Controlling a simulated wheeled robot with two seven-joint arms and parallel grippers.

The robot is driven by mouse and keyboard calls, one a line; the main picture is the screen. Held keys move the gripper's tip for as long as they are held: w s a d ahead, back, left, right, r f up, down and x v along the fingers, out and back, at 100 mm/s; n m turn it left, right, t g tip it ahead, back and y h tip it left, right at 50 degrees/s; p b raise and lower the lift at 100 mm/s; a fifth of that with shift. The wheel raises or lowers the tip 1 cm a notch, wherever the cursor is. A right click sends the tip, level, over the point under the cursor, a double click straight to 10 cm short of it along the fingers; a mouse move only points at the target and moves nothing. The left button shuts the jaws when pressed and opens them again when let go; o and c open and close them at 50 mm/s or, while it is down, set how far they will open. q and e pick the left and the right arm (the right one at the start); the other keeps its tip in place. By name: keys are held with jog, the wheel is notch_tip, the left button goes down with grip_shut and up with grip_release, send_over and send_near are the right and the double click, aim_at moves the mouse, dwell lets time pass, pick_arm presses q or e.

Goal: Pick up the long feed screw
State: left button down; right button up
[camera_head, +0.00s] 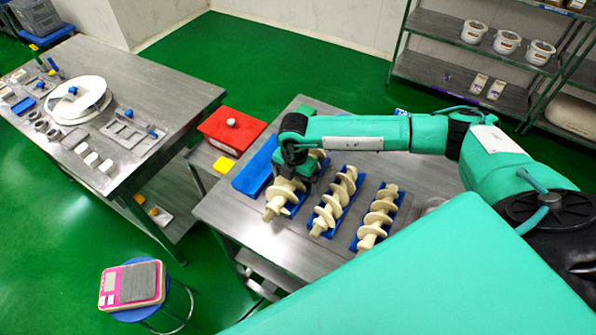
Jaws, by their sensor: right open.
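Three cream-coloured feed screws lie side by side on blue holders on the steel table. The left screw (283,196) is partly hidden at its far end by my right gripper. The middle screw (335,203) and the right screw (378,216) lie in full view. I cannot tell clearly which of them is longest. My right gripper (300,176) points down over the far part of the left screw, with its jaws open. Its fingertips are hard to make out, and I cannot tell whether they touch the screw. My left gripper is out of view.
A blue tray (256,170) and a red box (233,131) are left of the screws. Another steel table (165,88) with parts stands at left. A pink scale (132,284) sits on a stool in front. Shelves (433,73) stand at the back right.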

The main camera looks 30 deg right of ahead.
jog(key=shift+f, duration=0.1)
jog(key=c, duration=1.3)
jog(key=shift+c, duration=0.2)
jog(key=shift+w, duration=0.1)
